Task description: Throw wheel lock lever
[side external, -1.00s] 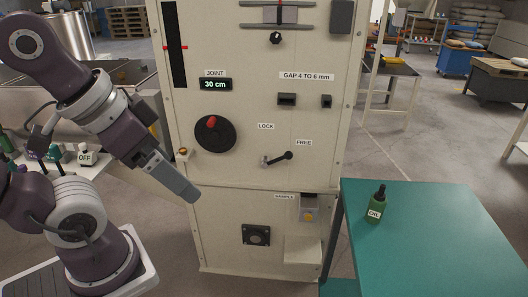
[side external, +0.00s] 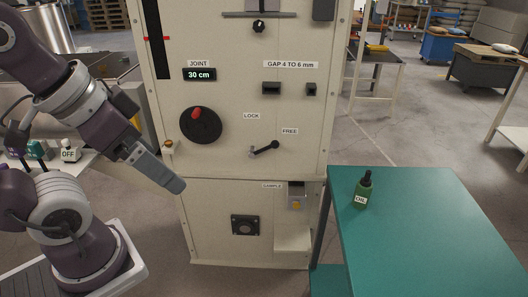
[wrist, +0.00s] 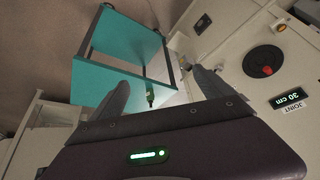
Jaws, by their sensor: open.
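The wheel lock lever (side external: 265,147) is a short black handle on a pale pivot on the cream cabinet front. Its black end points up and right toward the FREE label (side external: 289,131); the LOCK label (side external: 251,116) is above its pivot. The black wheel (side external: 200,126) with a red knob is to its left and also shows in the wrist view (wrist: 264,60). My gripper (side external: 176,186) is lower left of the lever, clear of it, pointing down and right. In the wrist view the fingers are apart with nothing gripped.
A teal table (side external: 430,215) with a green OIL bottle (side external: 363,190) stands right of the cabinet. A small orange-topped fitting (side external: 168,144) is on the cabinet's left edge. A dark square port (side external: 245,225) and a SAMPLE ledge (side external: 293,241) are below the lever.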

